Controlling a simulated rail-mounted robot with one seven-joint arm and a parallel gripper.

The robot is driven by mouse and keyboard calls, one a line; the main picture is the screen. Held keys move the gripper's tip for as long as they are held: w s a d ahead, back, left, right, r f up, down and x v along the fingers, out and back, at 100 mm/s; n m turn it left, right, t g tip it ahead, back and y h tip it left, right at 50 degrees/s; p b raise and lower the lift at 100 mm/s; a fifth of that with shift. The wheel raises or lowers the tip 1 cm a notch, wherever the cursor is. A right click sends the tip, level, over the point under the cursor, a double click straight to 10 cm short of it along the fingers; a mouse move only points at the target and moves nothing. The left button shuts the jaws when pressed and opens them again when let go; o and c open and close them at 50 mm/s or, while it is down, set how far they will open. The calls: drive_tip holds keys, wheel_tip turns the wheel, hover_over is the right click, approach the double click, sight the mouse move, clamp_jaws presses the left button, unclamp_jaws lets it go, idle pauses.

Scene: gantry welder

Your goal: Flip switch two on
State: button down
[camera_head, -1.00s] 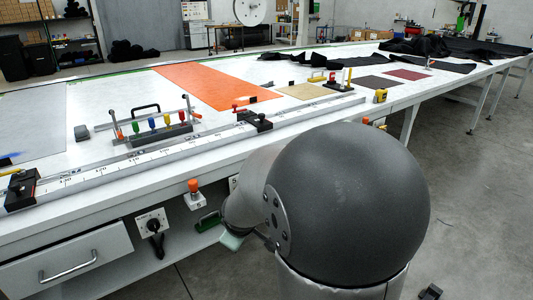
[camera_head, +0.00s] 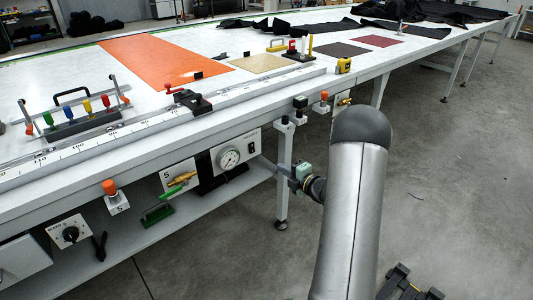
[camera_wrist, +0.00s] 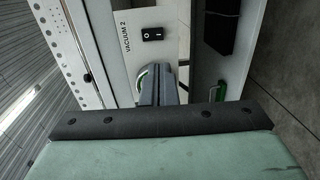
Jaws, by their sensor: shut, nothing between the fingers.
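The switch (camera_wrist: 152,34) is a small black rocker on a pale panel (camera_wrist: 125,25) lettered VACUUM 2. It shows in the wrist view, above and slightly left of my fingertips. In the head view my gripper (camera_head: 268,163) is beside the table's front, right of the dial gauge.
Under the table edge are a dial gauge (camera_head: 229,158), an orange-capped button (camera_head: 109,187) and a rotary knob (camera_head: 71,234). A table leg (camera_head: 283,185) stands close to my gripper.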

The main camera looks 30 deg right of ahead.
drive_tip(key=shift+w+a, duration=0.1)
drive_tip(key=shift+a, duration=0.05)
approach(253, 151)
drive_tip(key=x, duration=0.6)
drive_tip(key=shift+w+a+f+p, duration=0.1)
drive_tip(key=shift+w+a+p, duration=0.1)
drive_tip(key=shift+w+p, duration=0.2)
drive_tip(key=shift+f+b, duration=0.1)
drive_tip(key=shift+b, duration=0.2)
drive_tip(key=shift+w+b, duration=0.15)
drive_tip(key=shift+b, duration=0.75)
drive_tip(key=shift+s+f, duration=0.1)
drive_tip(key=shift+s, duration=0.25)
drive_tip(key=f+b+v, duration=0.1)
drive_tip(key=f+v, duration=0.2)
drive_tip(key=v, duration=1)
drive_tip(key=shift+s+b, duration=0.2)
drive_tip(key=shift+b, duration=0.2)
